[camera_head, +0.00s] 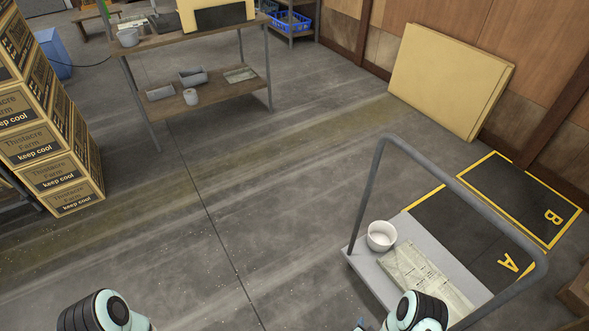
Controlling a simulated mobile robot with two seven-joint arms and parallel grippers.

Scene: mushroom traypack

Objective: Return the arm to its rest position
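Part of my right arm (417,312), mint and black, shows at the bottom edge, in front of the near side of a grey cart. A small blue-grey piece of my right gripper (362,325) shows just left of it, cut off by the frame edge. Its fingers are not clear, so I cannot tell whether it is open or holds anything. My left arm (98,312), also mint and black, shows at the bottom left over bare floor. My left gripper is out of frame.
The grey cart (364,268) carries a white pot (381,236) and a flat pale pack (425,272). Floor mats A (455,225) and B (520,195) lie behind it. Stacked boxes (50,140) stand left; a two-level table (215,100) stands at the back. The middle floor is clear.

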